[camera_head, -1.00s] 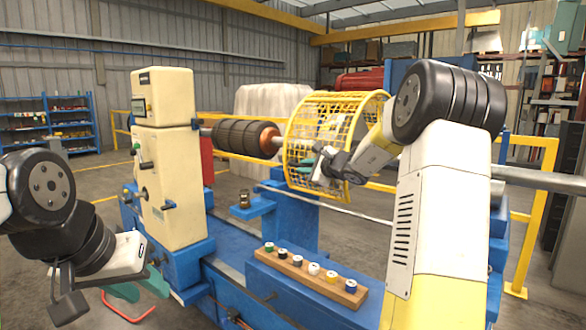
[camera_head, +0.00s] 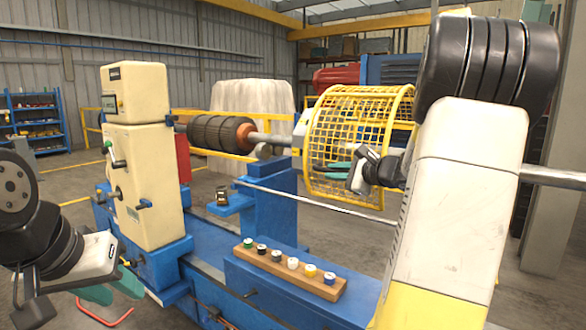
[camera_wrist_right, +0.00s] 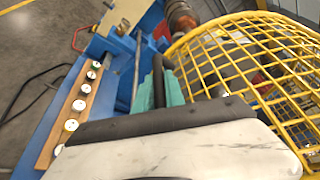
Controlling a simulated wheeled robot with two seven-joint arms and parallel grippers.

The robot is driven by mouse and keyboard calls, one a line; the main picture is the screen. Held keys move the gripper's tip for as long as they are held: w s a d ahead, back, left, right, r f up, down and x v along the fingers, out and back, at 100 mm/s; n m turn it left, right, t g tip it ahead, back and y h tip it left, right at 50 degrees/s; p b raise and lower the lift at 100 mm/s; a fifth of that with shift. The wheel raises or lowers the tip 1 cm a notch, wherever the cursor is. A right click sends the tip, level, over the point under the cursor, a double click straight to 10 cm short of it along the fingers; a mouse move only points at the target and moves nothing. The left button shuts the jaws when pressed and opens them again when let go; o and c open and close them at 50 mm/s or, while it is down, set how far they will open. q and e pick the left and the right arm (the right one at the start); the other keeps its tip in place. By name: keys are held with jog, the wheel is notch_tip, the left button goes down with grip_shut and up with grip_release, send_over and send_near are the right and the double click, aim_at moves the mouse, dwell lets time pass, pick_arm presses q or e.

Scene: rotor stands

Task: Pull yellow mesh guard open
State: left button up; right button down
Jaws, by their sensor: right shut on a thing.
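The yellow mesh guard (camera_head: 350,115) is a curved cage on the machine's right half, to the right of the dark rotor (camera_head: 220,132). A stretch of shaft shows between them. My right gripper (camera_head: 333,168) is at the guard's lower left part, its teal fingers shut on the guard; the exact grip point is hard to see. In the right wrist view the guard (camera_wrist_right: 225,58) fills the upper right, next to the teal fingers (camera_wrist_right: 163,85). My left gripper (camera_head: 112,290) hangs low at the left, away from the guard; its finger gap is unclear.
A wooden strip (camera_head: 317,293) with several coloured-top pots lies on the blue machine bed (camera_head: 215,262). A cream control cabinet (camera_head: 140,190) stands left. A thin rod (camera_head: 310,203) runs below the guard. A small can (camera_head: 221,196) sits on a blue ledge.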

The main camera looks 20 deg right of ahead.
jog(key=s+d, duration=0.4)
jog(key=s, duration=0.1)
jog(key=shift+s, duration=0.15)
jog(key=shift+d+f, duration=0.1)
jog(key=c, duration=1.4)
grip_release()
jog(key=v, duration=0.7)
jog(key=shift+s, duration=0.4)
